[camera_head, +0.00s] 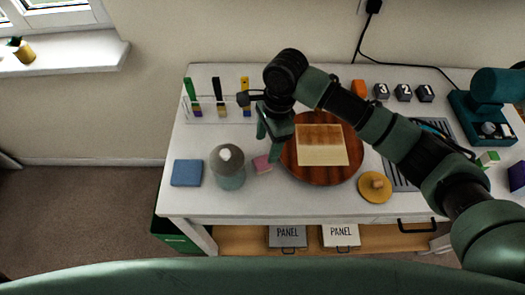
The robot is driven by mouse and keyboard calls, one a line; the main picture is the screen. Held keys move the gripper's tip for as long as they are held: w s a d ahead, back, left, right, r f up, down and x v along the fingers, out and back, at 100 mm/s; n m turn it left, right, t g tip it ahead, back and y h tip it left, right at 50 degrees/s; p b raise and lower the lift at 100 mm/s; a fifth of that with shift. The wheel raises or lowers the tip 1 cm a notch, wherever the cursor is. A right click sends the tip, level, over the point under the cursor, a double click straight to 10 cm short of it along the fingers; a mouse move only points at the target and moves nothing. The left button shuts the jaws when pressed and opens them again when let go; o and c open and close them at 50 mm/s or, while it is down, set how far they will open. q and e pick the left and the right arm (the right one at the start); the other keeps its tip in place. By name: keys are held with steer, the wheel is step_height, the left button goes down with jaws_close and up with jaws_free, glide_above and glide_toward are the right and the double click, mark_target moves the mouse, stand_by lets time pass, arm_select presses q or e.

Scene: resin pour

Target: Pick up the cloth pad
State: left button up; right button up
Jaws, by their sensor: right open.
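Two pad-like things lie on the white table. One is a flat blue square pad (187,172) at the front left. The other is a small pink pad (262,164) between the grey-green jar and the round wooden board. I cannot tell for certain which is the cloth pad. My right gripper (268,144) points down, open and empty, just behind the pink pad and at the left edge of the round board. It appears apart from the pink pad. My left gripper is not in view.
A grey-green jar (228,172) stands between the two pads. The round wooden board (300,172) bears a pale panel (322,155). A rack (207,108) with coloured tools stands behind. A yellow disc with a knob (375,187) lies at the front right.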

mark_target(263, 161)
steer(key=f, duration=0.1)
steer(key=s+f+p, duration=0.1)
steer(key=f, duration=0.1)
steer(key=shift+s+a+f+p, duration=0.25)
steer(key=shift+s+a+p, duration=0.05)
steer(key=shift+s+a, duration=0.1)
steer(key=f, duration=0.2)
steer(key=shift+w+a+f, duration=0.15)
steer(key=shift+a+f, duration=0.05)
steer(key=shift+f, duration=0.45)
steer(key=c, duration=1.1)
jaws_close()
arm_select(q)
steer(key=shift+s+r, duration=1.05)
